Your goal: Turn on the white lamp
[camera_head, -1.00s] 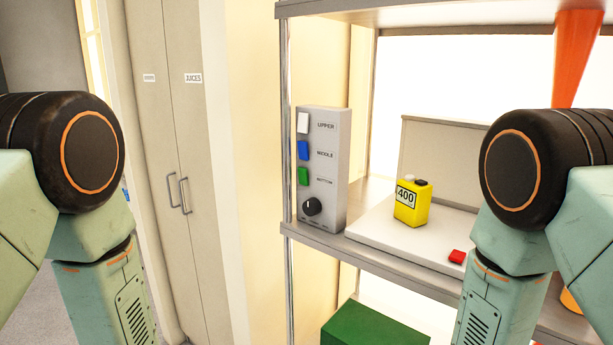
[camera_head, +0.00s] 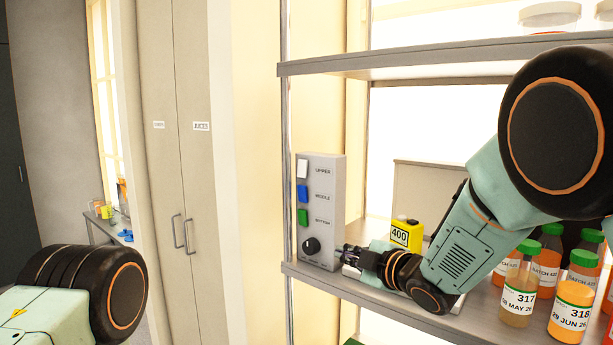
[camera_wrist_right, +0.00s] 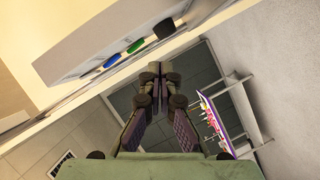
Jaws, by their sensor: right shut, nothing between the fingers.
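A grey control box (camera_head: 320,205) stands on the shelf in the head view. It carries a white switch (camera_head: 302,168) labelled UPPER, a blue switch (camera_head: 302,193) labelled MIDDLE, a green switch (camera_head: 302,217) labelled BOTTOM and a black knob (camera_head: 311,246). My right gripper (camera_head: 345,255) is shut and empty, low beside the box's right side, near knob height. I cannot tell whether it touches the box. The right wrist view shows its closed fingers (camera_wrist_right: 153,72), with the blue switch (camera_wrist_right: 111,61), green switch (camera_wrist_right: 135,46) and knob (camera_wrist_right: 164,28) beyond. My left gripper is out of view.
A yellow container (camera_head: 405,234) marked 400 stands behind my right forearm. Several green-capped bottles (camera_head: 518,290) stand on the shelf at right. A metal shelf post (camera_head: 288,120) rises left of the box. Tall cupboard doors (camera_head: 185,90) stand further left.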

